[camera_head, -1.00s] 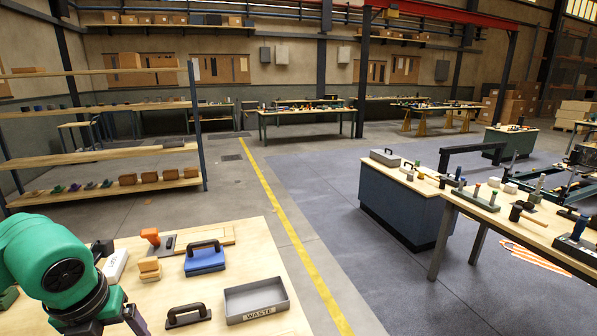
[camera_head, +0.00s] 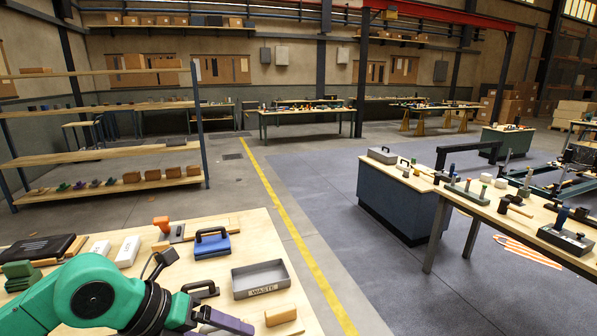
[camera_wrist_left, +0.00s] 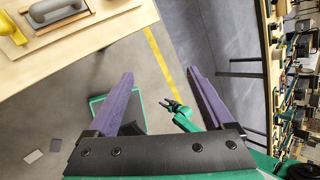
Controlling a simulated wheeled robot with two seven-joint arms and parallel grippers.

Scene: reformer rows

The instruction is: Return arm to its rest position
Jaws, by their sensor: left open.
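My left arm (camera_head: 95,295) is green and reaches over the wooden bench from the lower left in the head view. Its gripper (camera_head: 222,322) has purple fingers near the bench's front, left of a wooden block (camera_head: 280,314). In the left wrist view the gripper (camera_wrist_left: 160,75) is open, with nothing between its fingers. Bare floor and a yellow line show beyond them. A green jointed part (camera_wrist_left: 183,115) shows between the fingers there; I cannot tell whether it is my other arm.
Open floor lies right of the bench.

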